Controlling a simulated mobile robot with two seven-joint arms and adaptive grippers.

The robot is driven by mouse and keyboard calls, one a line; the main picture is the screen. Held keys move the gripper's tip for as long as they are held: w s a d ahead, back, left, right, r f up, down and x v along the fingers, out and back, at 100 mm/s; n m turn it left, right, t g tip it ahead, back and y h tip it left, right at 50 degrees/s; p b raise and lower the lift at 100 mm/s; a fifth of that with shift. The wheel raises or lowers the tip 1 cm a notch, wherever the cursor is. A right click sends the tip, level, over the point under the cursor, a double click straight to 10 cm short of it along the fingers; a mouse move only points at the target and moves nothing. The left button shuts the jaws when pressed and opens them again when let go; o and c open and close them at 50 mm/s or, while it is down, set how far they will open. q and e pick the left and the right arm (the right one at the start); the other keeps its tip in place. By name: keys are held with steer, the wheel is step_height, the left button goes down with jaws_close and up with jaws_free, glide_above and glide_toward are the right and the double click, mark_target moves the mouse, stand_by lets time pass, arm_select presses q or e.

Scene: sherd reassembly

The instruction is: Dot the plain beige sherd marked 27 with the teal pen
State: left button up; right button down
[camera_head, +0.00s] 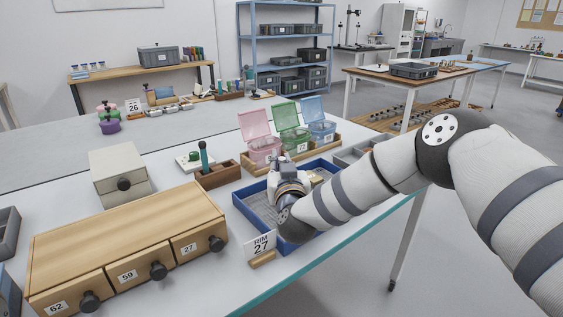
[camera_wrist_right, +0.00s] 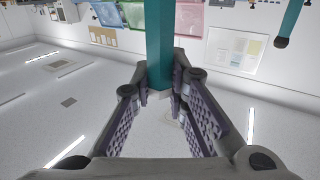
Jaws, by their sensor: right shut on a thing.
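My right gripper (camera_head: 287,175) is over the blue tray (camera_head: 245,208). In the right wrist view the gripper (camera_wrist_right: 165,100) is shut on a teal bar-shaped thing (camera_wrist_right: 159,40), which looks like a teal pen and stands between the ridged pads. A second teal, pen-like thing (camera_head: 204,157) stands upright in a wooden rack (camera_head: 219,176), left of the tray. A teal rod with a dark end (camera_wrist_right: 289,22) also shows in the right wrist view. I cannot make out the beige sherd marked 27; my gripper and arm hide part of the tray. My left gripper is out of view.
A card reading RIM 27 (camera_head: 261,244) stands at the tray's front corner. A wooden drawer unit (camera_head: 125,235) labelled 62, 59 and 27 fills the front left. Pink (camera_head: 262,150), green (camera_head: 291,140) and blue (camera_head: 320,130) lidded bins stand behind the tray.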

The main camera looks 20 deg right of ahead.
step_height(320, 180, up, 7)
steer(key=shift+r+p, duration=0.2)
steer(key=shift+p, duration=1.05)
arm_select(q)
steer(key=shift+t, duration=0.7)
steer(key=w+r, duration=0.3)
arm_select(e)
steer(key=shift+f, duration=0.25)
